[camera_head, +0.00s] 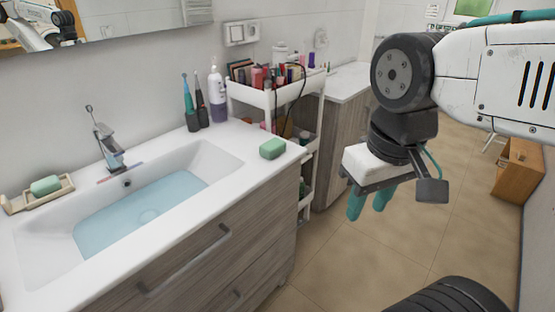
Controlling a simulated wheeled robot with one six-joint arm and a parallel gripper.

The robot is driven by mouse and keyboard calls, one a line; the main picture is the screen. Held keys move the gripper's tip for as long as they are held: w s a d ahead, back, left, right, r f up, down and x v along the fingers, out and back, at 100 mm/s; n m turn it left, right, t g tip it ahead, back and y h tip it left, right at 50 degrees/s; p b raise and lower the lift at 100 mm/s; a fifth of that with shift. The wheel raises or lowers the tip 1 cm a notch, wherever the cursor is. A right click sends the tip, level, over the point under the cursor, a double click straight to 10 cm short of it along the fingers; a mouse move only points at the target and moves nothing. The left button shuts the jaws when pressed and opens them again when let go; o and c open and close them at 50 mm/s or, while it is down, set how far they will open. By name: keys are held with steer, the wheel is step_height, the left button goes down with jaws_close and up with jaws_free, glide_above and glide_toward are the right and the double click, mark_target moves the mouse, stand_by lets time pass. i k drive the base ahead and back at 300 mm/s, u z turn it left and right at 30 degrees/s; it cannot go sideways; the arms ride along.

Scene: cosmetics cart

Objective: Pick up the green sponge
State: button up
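A green block that looks like the sponge (272,148) lies on the white countertop, near its front right corner. A second green block (45,186), like a bar of soap, sits in a beige dish (66,184) at the far left of the sink. My gripper (368,204) hangs to the right of the counter, over the floor in the picture, with its teal fingers pointing down. The fingers are apart with nothing visible between them. It is clear of both green blocks.
The sink (215,165) holds water, with a faucet (108,145) behind it. Electric toothbrushes (189,110) and a pump bottle (217,98) stand at the back edge. A white cart (262,98) full of cosmetics is close behind the sponge. The counter around the sponge is clear.

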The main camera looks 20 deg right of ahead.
mark_target(271, 149)
steer(key=z, duration=0.2)
steer(key=i, duration=0.25)
steer(key=u, duration=0.7)
steer(key=k, duration=1.3)
steer(key=i, duration=0.5)
steer(key=z, duration=0.85)
steer(key=i, duration=1.4)
steer(key=u, duration=0.65)
